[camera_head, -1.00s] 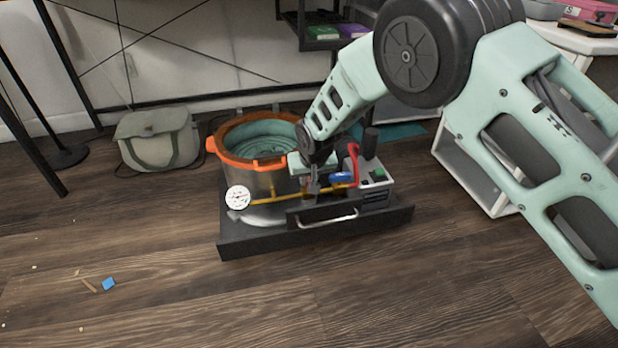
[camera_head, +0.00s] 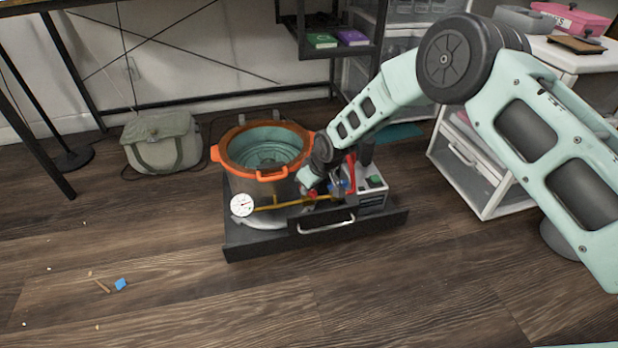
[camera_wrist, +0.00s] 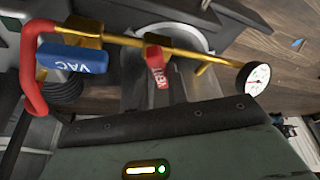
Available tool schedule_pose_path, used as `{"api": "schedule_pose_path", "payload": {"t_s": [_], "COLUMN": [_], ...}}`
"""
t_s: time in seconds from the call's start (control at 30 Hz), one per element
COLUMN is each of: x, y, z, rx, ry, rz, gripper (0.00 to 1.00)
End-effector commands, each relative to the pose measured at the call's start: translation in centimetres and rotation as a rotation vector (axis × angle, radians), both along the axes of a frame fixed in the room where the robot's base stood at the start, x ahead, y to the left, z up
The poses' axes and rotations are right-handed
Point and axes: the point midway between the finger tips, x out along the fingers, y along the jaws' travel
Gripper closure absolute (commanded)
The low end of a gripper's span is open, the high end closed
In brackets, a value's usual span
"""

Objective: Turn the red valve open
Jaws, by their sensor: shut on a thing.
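The red valve handle, marked VENT (camera_wrist: 157,68), sits on a brass pipe (camera_wrist: 190,49) in the wrist view. A bit of the red valve (camera_head: 312,194) shows below my wrist in the head view. My gripper (camera_wrist: 160,88) is shut on the red handle, with a grey finger on each side of it. In the head view my gripper (camera_head: 318,184) is low over the pipe and partly hidden by my wrist. A blue valve handle marked VAC (camera_wrist: 72,58) lies to the left on the same pipe, apart from my fingers.
A round gauge (camera_head: 242,205) ends the pipe. An orange-rimmed pot (camera_head: 262,174) and a pump (camera_head: 376,186) share the black base (camera_head: 270,246). A red hose (camera_wrist: 30,70) curves near the blue valve. A green bag (camera_head: 162,146) and white drawers (camera_head: 470,165) stand at the sides. Floor in front is mostly clear.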

Motion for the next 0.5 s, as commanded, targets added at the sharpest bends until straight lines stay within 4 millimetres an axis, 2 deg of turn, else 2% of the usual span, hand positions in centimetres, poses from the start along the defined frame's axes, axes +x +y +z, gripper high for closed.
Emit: {"api": "schedule_pose_path", "payload": {"t_s": [0.5], "x": [0.48], "y": [-0.24], "z": [-0.08], "rx": [0.003], "ry": [-0.002], "rz": [0.484], "gripper": [1.0]}}
